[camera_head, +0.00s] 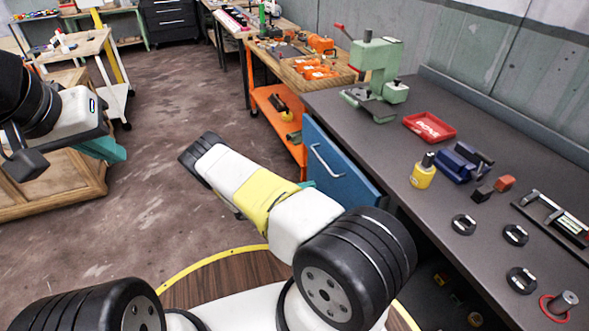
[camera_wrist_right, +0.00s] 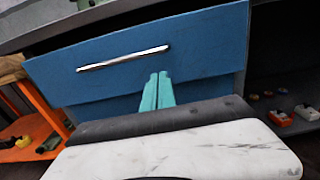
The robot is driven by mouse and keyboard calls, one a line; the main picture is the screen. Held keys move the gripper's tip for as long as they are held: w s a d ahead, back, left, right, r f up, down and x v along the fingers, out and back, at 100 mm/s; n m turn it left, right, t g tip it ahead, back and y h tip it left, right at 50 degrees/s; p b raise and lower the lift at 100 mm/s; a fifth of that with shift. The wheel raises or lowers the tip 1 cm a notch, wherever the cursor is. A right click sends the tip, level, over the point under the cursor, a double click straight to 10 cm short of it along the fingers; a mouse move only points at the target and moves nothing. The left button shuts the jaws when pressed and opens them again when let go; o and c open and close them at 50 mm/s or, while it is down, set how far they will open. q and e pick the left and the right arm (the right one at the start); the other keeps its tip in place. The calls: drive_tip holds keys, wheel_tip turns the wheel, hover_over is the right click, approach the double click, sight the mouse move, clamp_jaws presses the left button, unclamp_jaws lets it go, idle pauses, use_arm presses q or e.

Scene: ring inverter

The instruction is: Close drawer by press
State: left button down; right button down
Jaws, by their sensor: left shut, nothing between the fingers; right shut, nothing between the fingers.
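The blue drawer front (camera_head: 350,181) is under the dark workbench top, with a silver bar handle (camera_head: 328,160). In the right wrist view, the drawer front (camera_wrist_right: 210,50) appears to stand out a little from the blue panel below it, and its handle (camera_wrist_right: 122,58) runs across it. My right gripper (camera_wrist_right: 159,75) has its teal fingers together, pointing at the front just below the handle's right end. I cannot tell whether the tips touch it. In the head view my right arm mostly hides them. My left gripper (camera_head: 112,149) is at the far left, away from the drawer, shut and empty.
The workbench top (camera_head: 390,142) bears a green press (camera_head: 376,65), a red tray (camera_head: 429,126), a yellow bottle (camera_head: 423,173), a blue vise (camera_head: 462,160) and several small parts. An orange cart (camera_head: 268,100) stands just beyond the drawer. The floor (camera_head: 150,85) between my arms is clear.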

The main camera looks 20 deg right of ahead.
drive_tip(key=d, duration=1)
drive_tip(key=shift+w+d, duration=0.2)
drive_tip(key=shift+w, duration=0.2)
drive_tip(key=d, duration=0.4)
drive_tip(key=shift+w+d, duration=0.15)
drive_tip(key=shift+d, duration=0.1)
drive_tip(key=shift+d+r, duration=0.1)
drive_tip(key=shift+d, duration=0.2)
